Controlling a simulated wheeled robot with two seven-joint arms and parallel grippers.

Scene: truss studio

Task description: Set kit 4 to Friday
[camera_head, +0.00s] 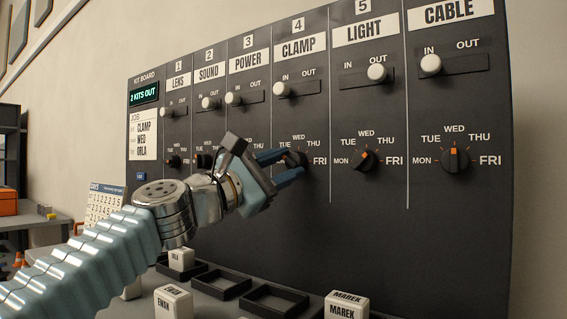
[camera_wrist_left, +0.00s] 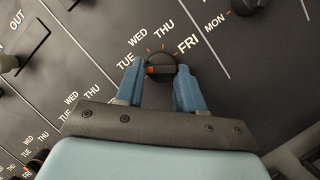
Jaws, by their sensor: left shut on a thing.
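The kit 4 dial (camera_head: 303,157) is a black knob in the CLAMP column of the dark board (camera_head: 355,245). My left gripper (camera_head: 288,168) is shut on this knob, one blue finger on each side, and covers most of it in the head view. In the left wrist view the knob (camera_wrist_left: 162,58) sits between the left gripper's fingertips (camera_wrist_left: 160,75). Its orange mark points left, on the TUE side and away from the FRI label (camera_wrist_left: 188,43); the left finger hides the MON label. My right gripper is not in view.
Dials for LIGHT (camera_head: 365,161) and CABLE (camera_head: 455,159) are to the right. The kit 4 slider (camera_head: 280,89) is at IN. The job card (camera_head: 143,135) reads CLAMP, WED, ORLA. Name blocks, including MAREK (camera_head: 345,308), and dark trays (camera_head: 273,299) stand below.

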